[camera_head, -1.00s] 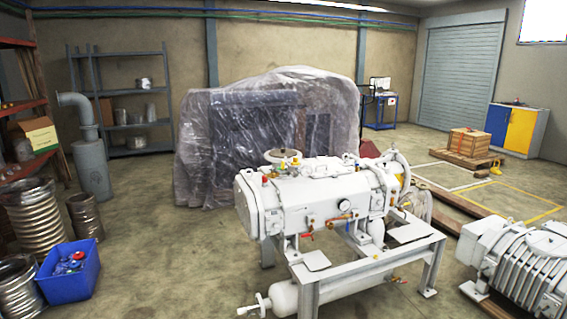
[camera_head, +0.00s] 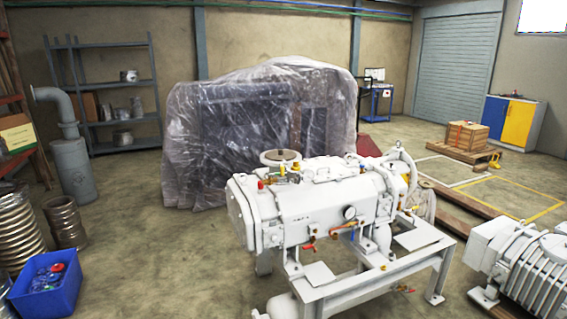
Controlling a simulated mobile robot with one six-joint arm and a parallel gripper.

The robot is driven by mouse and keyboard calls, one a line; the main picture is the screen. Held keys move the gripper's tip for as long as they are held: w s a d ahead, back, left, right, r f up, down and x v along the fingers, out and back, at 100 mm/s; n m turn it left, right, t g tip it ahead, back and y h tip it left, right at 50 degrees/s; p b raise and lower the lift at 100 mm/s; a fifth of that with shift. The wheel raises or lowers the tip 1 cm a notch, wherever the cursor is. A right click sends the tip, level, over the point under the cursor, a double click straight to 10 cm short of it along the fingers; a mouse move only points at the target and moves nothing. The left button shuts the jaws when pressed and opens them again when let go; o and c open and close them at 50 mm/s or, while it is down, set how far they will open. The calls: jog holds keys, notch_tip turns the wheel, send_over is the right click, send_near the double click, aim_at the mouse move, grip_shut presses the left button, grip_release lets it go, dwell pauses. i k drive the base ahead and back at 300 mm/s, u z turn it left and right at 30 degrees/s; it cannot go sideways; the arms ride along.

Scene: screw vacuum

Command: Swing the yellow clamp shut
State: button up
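A white screw vacuum pump (camera_head: 325,205) stands on a grey steel frame (camera_head: 375,275) right of centre. A small yellow part (camera_head: 406,184) shows at the pump's far right end, beside a white hose or pipe. It may be the yellow clamp, but it is too small and partly covered to tell whether it is open or shut. Small yellow and red fittings also sit on the pump's top left and along its near side. A round gauge (camera_head: 349,212) faces me. My gripper is not in view.
A blue bin (camera_head: 47,288) and coiled metal hoses (camera_head: 17,235) stand at the left. A plastic-wrapped machine (camera_head: 260,125) is behind the pump. A ribbed white machine (camera_head: 535,265) is at the right. The floor left of the pump is clear.

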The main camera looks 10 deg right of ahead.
aim_at(291, 175)
jog(key=u, duration=0.1)
jog(key=i, duration=1.4)
jog(key=u, duration=1.45)
jog(key=k, duration=0.85)
jog(key=u, duration=0.1)
